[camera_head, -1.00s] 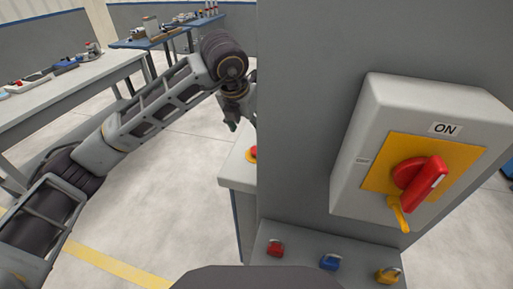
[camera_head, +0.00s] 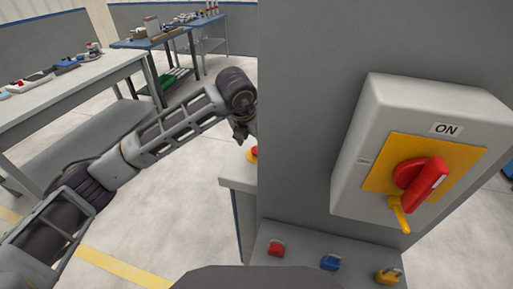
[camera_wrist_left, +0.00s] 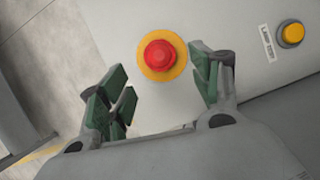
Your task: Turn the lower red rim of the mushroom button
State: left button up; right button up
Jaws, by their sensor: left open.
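The red mushroom button (camera_wrist_left: 159,56) sits on a yellow round plate (camera_wrist_left: 176,70) on a light grey panel in the left wrist view. Its red rim shows around the cap. My left gripper (camera_wrist_left: 162,92) is open, with its green-padded fingers on either side of the button and apart from it. In the head view the red button (camera_head: 253,153) shows only in part, at the edge of a grey panel, with my left gripper (camera_head: 241,132) just above it. My right gripper is not in view.
A yellow button (camera_wrist_left: 292,33) with a label stands right of the mushroom button. A grey box with a red rotary switch (camera_head: 420,179) is at the right. A workbench (camera_head: 75,88) is at the left.

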pick_arm(q)
jog(key=shift+x, duration=2.7)
jog(key=c, duration=1)
jog(key=shift+c, duration=0.2)
jog(key=shift+w, duration=0.1)
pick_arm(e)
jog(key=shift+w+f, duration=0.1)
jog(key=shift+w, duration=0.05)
